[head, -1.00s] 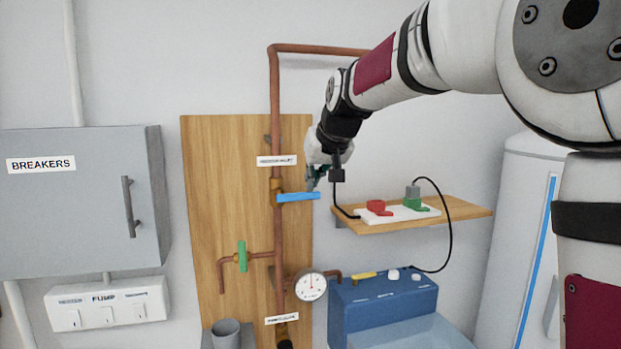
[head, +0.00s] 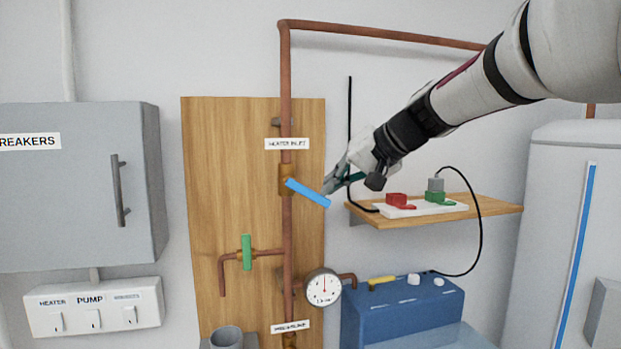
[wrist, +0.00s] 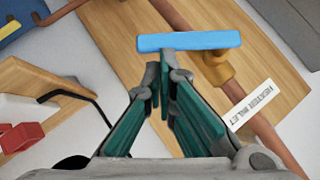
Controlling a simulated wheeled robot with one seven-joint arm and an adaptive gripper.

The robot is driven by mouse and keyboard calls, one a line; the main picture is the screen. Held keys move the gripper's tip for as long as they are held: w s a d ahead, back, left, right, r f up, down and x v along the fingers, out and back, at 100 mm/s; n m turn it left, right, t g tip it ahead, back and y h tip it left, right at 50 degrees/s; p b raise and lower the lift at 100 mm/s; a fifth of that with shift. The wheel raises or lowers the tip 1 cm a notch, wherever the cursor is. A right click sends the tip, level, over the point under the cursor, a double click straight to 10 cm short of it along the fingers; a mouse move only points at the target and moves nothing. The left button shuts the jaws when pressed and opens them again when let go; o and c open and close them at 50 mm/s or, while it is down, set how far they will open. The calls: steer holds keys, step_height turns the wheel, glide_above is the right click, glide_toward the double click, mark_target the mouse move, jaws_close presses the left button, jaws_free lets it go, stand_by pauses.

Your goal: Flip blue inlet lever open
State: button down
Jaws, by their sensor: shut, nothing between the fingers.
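The blue inlet lever (head: 308,193) sits on the brass valve (head: 286,180) under the "HEATER INLET" label (head: 287,144). It slants down to the right from the valve, across the vertical copper pipe. My gripper (head: 331,188) is shut and empty, with its tips at the lever's free end, on its right side. In the wrist view the shut fingertips (wrist: 162,72) are just below the blue lever (wrist: 188,41), close to its free half. I cannot tell whether they touch it.
A green lever (head: 246,252) and a round gauge (head: 323,287) are lower on the wooden board (head: 215,180). To the right, a shelf (head: 400,219) carries a white strip with red and green plugs. A blue box (head: 400,310) stands below. A grey breaker cabinet (head: 80,200) is at left.

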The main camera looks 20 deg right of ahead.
steer(key=a+f+m+t+y+b, duration=0.2)
steer(key=f+m+y+b, duration=0.3)
steer(key=b, duration=1.2)
steer(key=shift+a+f+t+y+b, duration=0.3)
steer(key=shift+a+f+t+y, duration=0.1)
steer(key=shift+a+f+y, duration=0.5)
steer(key=shift+d, duration=0.1)
